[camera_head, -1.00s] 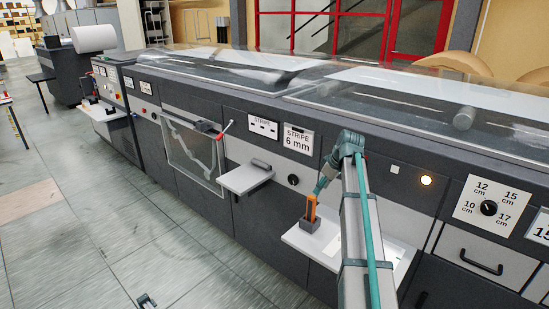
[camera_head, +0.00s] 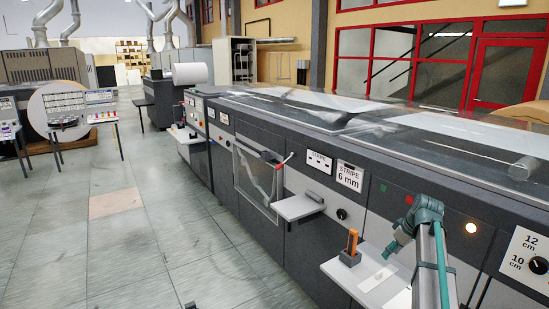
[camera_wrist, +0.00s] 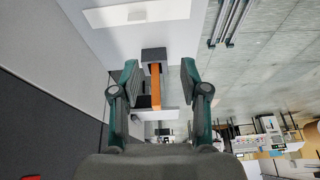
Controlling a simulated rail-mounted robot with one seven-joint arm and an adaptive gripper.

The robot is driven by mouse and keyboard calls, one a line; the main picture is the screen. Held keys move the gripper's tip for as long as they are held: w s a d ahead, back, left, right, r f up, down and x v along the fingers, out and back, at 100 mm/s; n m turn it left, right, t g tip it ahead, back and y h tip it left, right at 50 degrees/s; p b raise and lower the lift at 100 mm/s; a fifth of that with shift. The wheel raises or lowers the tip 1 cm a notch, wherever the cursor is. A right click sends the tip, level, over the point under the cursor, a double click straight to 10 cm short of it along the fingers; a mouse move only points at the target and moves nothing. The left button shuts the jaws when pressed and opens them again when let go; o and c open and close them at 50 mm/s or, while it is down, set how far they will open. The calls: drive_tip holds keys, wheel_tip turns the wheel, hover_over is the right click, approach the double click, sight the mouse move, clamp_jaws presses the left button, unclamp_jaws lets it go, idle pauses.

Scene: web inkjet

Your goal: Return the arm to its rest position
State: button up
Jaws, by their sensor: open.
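My gripper (camera_head: 391,251) hangs at the end of my bent arm, above the white shelf (camera_head: 372,284) on the front of the long machine. In the wrist view my gripper (camera_wrist: 158,78) is open, with nothing held between its two fingers. An orange upright piece (camera_head: 352,242) stands in a small dark holder (camera_head: 349,258) on the shelf, to the left of my gripper and apart from it. In the wrist view the orange piece (camera_wrist: 155,88) and its holder (camera_wrist: 154,55) show beyond the gap between the fingers.
A pale label (camera_head: 378,279) lies on the shelf. The tiled floor (camera_head: 150,240) at left is clear.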

drive_tip(key=s+a+f+m+g+h, duration=0.1)
drive_tip(key=s+a+f+m+g, duration=0.15)
drive_tip(key=s+a+f, duration=1)
drive_tip(key=s+a+f+m+g+h, duration=0.1)
drive_tip(key=s+a+f+m, duration=0.2)
drive_tip(key=s+a+f, duration=0.9)
drive_tip(key=s+f+g, duration=0.3)
drive_tip(key=s+f, duration=0.9)
drive_tip(key=s, duration=0.3)
drive_tip(key=s+d+f+g, duration=0.1)
drive_tip(key=s+f+g, duration=0.2)
drive_tip(key=s+f, duration=0.9)
drive_tip(key=s, duration=0.3)
drive_tip(key=shift+g, duration=0.35)
